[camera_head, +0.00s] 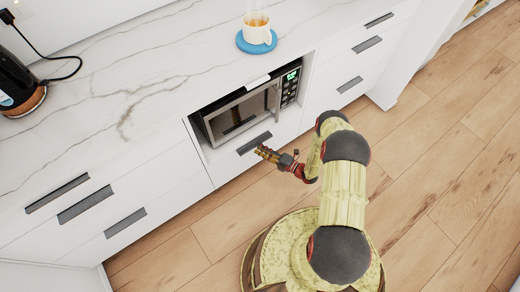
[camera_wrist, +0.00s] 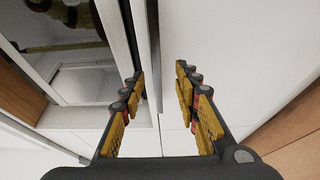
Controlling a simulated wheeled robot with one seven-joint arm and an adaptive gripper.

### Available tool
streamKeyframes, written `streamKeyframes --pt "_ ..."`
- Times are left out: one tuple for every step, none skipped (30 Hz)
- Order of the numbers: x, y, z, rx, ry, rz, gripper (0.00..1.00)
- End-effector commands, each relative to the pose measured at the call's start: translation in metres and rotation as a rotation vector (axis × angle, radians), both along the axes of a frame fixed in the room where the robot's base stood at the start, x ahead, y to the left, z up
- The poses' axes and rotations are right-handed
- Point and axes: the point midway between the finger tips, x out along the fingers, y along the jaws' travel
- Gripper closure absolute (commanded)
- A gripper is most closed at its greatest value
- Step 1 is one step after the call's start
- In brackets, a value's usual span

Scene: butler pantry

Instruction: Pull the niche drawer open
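The niche drawer (camera_head: 228,166) is the white front below the microwave. It looks shut, with a dark bar handle (camera_head: 254,143) across it. My gripper (camera_head: 262,151) is at the right part of this handle, in front of the drawer. In the wrist view my gripper (camera_wrist: 159,76) has its two yellow-padded fingers spread apart. A long grey strip (camera_wrist: 154,50) runs between the fingertips there; it appears to be the handle. Neither finger clearly touches it. The head view does not show whether the fingertips touch the handle.
The microwave (camera_head: 240,113) sits in the niche above the drawer. A cup (camera_head: 257,32) of tea stands on a blue coaster (camera_head: 242,44) on the marble counter (camera_head: 130,95). A dark kettle (camera_head: 14,82) is at left. The wooden floor (camera_head: 450,150) is clear at right.

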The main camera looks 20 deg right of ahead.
Motion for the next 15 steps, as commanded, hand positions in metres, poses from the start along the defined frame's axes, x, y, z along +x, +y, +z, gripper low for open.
streamKeyframes --pt "0.0023 0.0024 -0.0006 0.000 0.000 0.001 0.68" --pt "0.0034 0.0031 -0.0004 0.000 0.000 0.000 0.68" --pt "0.0045 0.0038 -0.0002 0.000 0.000 -0.001 0.68" --pt "0.0050 0.0041 -0.0001 0.000 0.000 -0.001 0.68" --pt "0.0053 0.0044 0.0001 0.000 0.000 -0.001 0.68" --pt "0.0055 0.0046 0.0002 0.000 0.000 -0.001 0.68" --pt "0.0056 0.0045 0.0003 0.000 0.000 -0.001 0.68" --pt "0.0055 0.0045 0.0003 0.000 0.000 -0.001 0.68" --pt "0.0054 0.0044 0.0004 0.000 0.000 -0.001 0.68" --pt "0.0054 0.0044 0.0004 -0.001 -0.001 -0.001 0.68" --pt "0.0054 0.0044 0.0004 -0.001 -0.001 -0.001 0.68" --pt "0.0054 0.0043 0.0004 -0.001 -0.001 -0.001 0.70" --pt "0.0054 0.0043 0.0004 -0.001 -0.001 -0.001 0.72" --pt "0.0054 0.0043 0.0004 -0.001 -0.001 -0.001 0.73" --pt "0.0054 0.0043 0.0004 -0.001 -0.001 -0.001 0.76"
